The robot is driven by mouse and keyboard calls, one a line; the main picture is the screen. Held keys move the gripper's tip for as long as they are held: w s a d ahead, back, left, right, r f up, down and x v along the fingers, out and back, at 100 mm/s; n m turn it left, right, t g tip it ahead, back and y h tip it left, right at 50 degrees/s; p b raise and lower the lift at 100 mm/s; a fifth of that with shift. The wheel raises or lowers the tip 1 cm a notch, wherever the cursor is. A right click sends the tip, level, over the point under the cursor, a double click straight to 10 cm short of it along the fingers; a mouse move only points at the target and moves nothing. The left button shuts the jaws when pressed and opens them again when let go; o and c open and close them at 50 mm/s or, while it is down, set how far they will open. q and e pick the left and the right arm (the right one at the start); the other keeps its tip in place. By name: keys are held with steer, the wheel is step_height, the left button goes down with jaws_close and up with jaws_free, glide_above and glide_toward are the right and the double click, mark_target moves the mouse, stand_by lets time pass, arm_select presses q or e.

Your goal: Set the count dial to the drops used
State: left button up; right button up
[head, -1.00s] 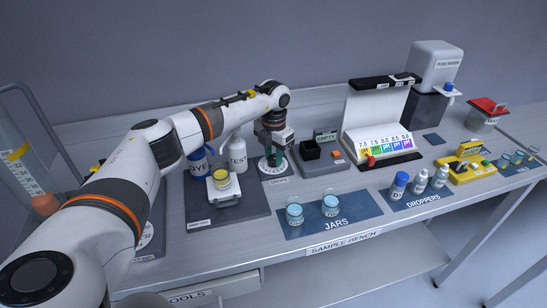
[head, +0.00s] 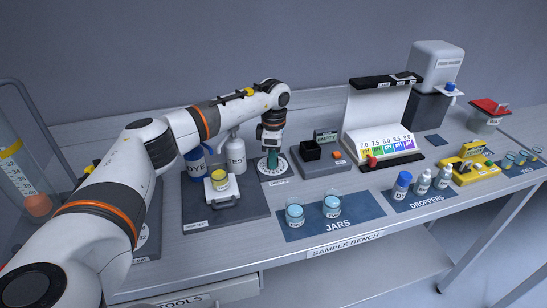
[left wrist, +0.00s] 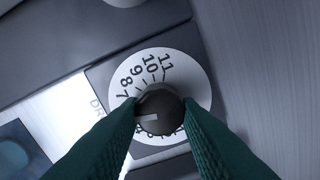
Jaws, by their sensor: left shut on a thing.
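The count dial (head: 271,170) is a white disc with black numbers on a dark plate, left of the middle of the bench in the head view. In the left wrist view its dark round knob (left wrist: 160,108) sits at the centre of the white number disc (left wrist: 152,66). The knob's pale pointer mark points left, a little below the 7. Numbers 7 to 11 can be read; the lower ones are partly hidden by the fingers. My left gripper (head: 271,160) reaches down from above, and its green fingers (left wrist: 158,118) are shut on the knob. My right gripper is not in view.
Two jars (head: 332,206) stand in front on a blue mat.

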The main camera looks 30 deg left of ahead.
arm_select(q)
steer(key=shift+r+m+b, duration=0.1)
steer(key=shift+m+b, duration=0.2)
steer(key=shift+m, duration=1.7)
steer(key=o, duration=1)
steer(key=shift+c, duration=0.2)
step_height(320, 180, up, 12)
steer(key=b, duration=0.1)
steer(key=shift+b, duration=0.35)
